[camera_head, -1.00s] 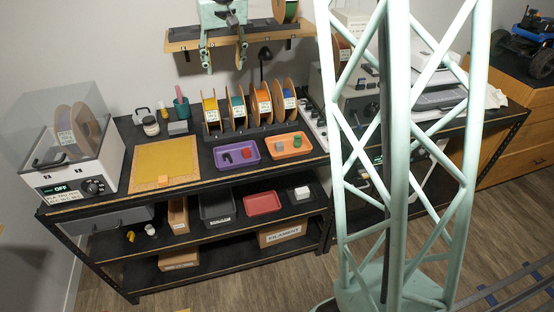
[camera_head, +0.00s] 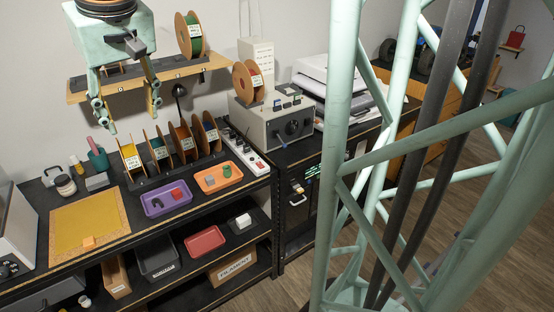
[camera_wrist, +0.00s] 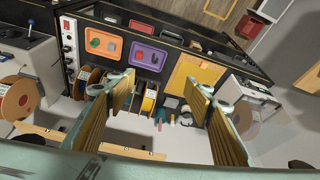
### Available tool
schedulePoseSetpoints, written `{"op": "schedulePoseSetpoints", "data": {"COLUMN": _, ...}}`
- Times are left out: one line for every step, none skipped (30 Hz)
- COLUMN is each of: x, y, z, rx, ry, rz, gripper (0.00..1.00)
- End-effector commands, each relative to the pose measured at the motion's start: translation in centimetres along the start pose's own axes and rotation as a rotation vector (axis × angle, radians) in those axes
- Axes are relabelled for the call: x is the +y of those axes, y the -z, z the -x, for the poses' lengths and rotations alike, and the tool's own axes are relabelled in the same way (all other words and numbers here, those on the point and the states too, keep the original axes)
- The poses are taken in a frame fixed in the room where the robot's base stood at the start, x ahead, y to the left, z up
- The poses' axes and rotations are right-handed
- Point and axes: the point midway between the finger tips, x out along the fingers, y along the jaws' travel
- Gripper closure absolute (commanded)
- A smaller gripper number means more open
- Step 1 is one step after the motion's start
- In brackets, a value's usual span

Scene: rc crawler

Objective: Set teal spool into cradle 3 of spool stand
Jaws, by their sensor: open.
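The spool stand (camera_head: 176,170) is on the bench and holds several upright spools in a row. The second from the left, seen partly edge-on, looks teal (camera_head: 158,149). A yellow spool (camera_head: 130,157) is left of it, and an orange spool (camera_head: 183,142) is right of it. Another spool (camera_head: 210,131) is at the right end. Cradle numbers are not readable. My gripper (camera_head: 131,117) is open and empty, above and in front of the stand's left end. In the wrist view its fingers (camera_wrist: 166,108) are wide apart, with the yellow spool (camera_wrist: 149,98) beyond them.
A wall shelf (camera_head: 155,77) behind my gripper carries a green spool (camera_head: 188,36). A reddish spool (camera_head: 246,82) stands on a grey machine (camera_head: 272,122). A purple tray (camera_head: 165,199) and an orange tray (camera_head: 218,178) lie in front of the stand. A yellow mat (camera_head: 88,222) is left.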

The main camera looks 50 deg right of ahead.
Motion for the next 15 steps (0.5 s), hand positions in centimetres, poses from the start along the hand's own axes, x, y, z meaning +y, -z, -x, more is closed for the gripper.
{"op": "schedulePoseSetpoints", "data": {"x": -0.1, "y": -1.0, "z": 1.9, "rx": 0.021, "ry": 0.002, "rz": 0.004, "gripper": 0.53}}
{"op": "schedulePoseSetpoints", "data": {"x": -0.3, "y": -1.6, "z": 2.2, "rx": 0.019, "ry": 0.003, "rz": 0.007, "gripper": 0.53}}
{"op": "schedulePoseSetpoints", "data": {"x": -0.4, "y": -2.4, "z": 2.7, "rx": 0.020, "ry": 0.004, "rz": 0.010, "gripper": 0.53}}
{"op": "schedulePoseSetpoints", "data": {"x": -0.5, "y": -3.0, "z": 3.0, "rx": 0.020, "ry": 0.005, "rz": 0.013, "gripper": 0.53}}
{"op": "schedulePoseSetpoints", "data": {"x": -0.6, "y": -3.6, "z": 3.3, "rx": 0.019, "ry": 0.006, "rz": 0.015, "gripper": 0.53}}
{"op": "schedulePoseSetpoints", "data": {"x": -0.7, "y": -4.4, "z": 3.7, "rx": 0.019, "ry": 0.007, "rz": 0.017, "gripper": 0.53}}
{"op": "schedulePoseSetpoints", "data": {"x": -0.7, "y": -5.0, "z": 4.0, "rx": 0.019, "ry": 0.008, "rz": 0.020, "gripper": 0.53}}
{"op": "schedulePoseSetpoints", "data": {"x": -0.8, "y": -5.6, "z": 4.3, "rx": 0.017, "ry": 0.009, "rz": 0.022, "gripper": 0.53}}
{"op": "schedulePoseSetpoints", "data": {"x": -0.9, "y": -6.5, "z": 4.7, "rx": 0.016, "ry": 0.010, "rz": 0.025, "gripper": 0.53}}
{"op": "schedulePoseSetpoints", "data": {"x": -0.9, "y": -7.1, "z": 5.0, "rx": 0.016, "ry": 0.011, "rz": 0.028, "gripper": 0.53}}
{"op": "schedulePoseSetpoints", "data": {"x": -1.0, "y": -7.7, "z": 5.2, "rx": 0.015, "ry": 0.012, "rz": 0.030, "gripper": 0.53}}
{"op": "schedulePoseSetpoints", "data": {"x": -1.1, "y": -8.5, "z": 5.6, "rx": 0.015, "ry": 0.013, "rz": 0.034, "gripper": 0.53}}
{"op": "schedulePoseSetpoints", "data": {"x": -1.2, "y": -9.2, "z": 5.8, "rx": 0.014, "ry": 0.014, "rz": 0.037, "gripper": 0.53}}
{"op": "schedulePoseSetpoints", "data": {"x": -1.3, "y": -9.8, "z": 6.0, "rx": 0.013, "ry": 0.015, "rz": 0.040, "gripper": 0.53}}
{"op": "schedulePoseSetpoints", "data": {"x": -1.4, "y": -10.6, "z": 6.2, "rx": 0.011, "ry": 0.016, "rz": 0.044, "gripper": 0.53}}
